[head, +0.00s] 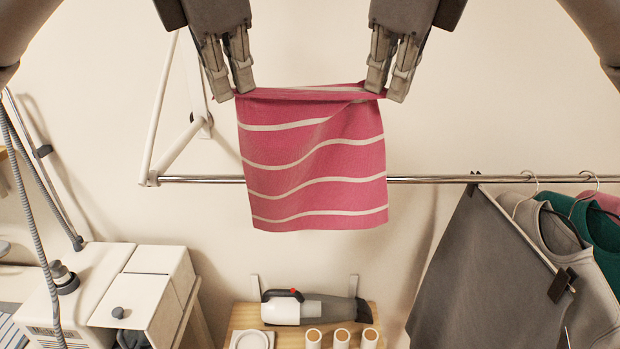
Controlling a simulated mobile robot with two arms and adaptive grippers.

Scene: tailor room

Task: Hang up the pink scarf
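The pink scarf (315,165) with white stripes hangs spread between my two grippers, held by its top left and top right corners. It hangs in front of the metal clothes rail (430,179) and hides the middle part of it; its lower edge is below the rail. My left gripper (232,97) is shut on the scarf's top left corner. My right gripper (387,95) is shut on its top right corner. Both grippers are above the rail. I cannot tell how far the scarf is from the rail in depth.
A white bracket (165,120) holds the rail's left end. Grey trousers (468,270) and several shirts (553,232) hang at the right. Below are a wooden shelf (240,318) with a handheld vacuum (300,308) and a white machine (90,285). The rail between scarf and trousers is bare.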

